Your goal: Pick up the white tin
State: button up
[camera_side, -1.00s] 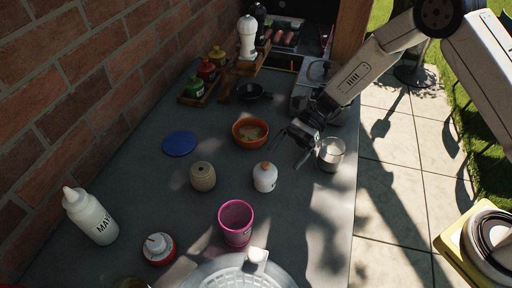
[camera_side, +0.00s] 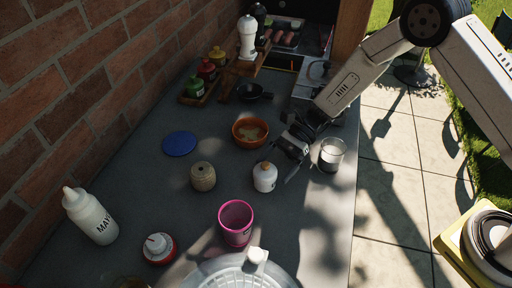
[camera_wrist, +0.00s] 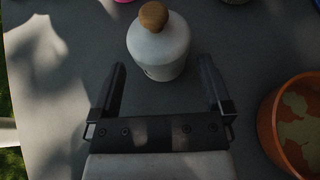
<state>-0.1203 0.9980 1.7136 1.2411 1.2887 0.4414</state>
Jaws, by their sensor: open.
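The white tin (camera_side: 265,178), rounded with a wooden knob on top, stands upright on the grey table (camera_side: 130,210). It also shows in the wrist view (camera_wrist: 158,50), just beyond the fingertips and roughly centred between them. My gripper (camera_side: 287,165) is just to the right of and behind the tin in the side view. In the wrist view my gripper (camera_wrist: 161,68) has its two fingers wide apart with nothing between them. Whether a finger touches the tin cannot be told from the side view, but the wrist view shows a gap.
An orange bowl (camera_side: 250,139) stands behind the tin; it is at the right in the wrist view (camera_wrist: 297,125). A glass (camera_side: 331,154) is close to the right of my gripper. A beige pot (camera_side: 203,177) and pink cup (camera_side: 236,228) stand to the left and in front.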

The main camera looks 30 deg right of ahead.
aim_at(266, 177)
jog(key=shift+x, duration=1.95)
jog(key=shift+w, duration=0.1)
jog(key=c, duration=1.2)
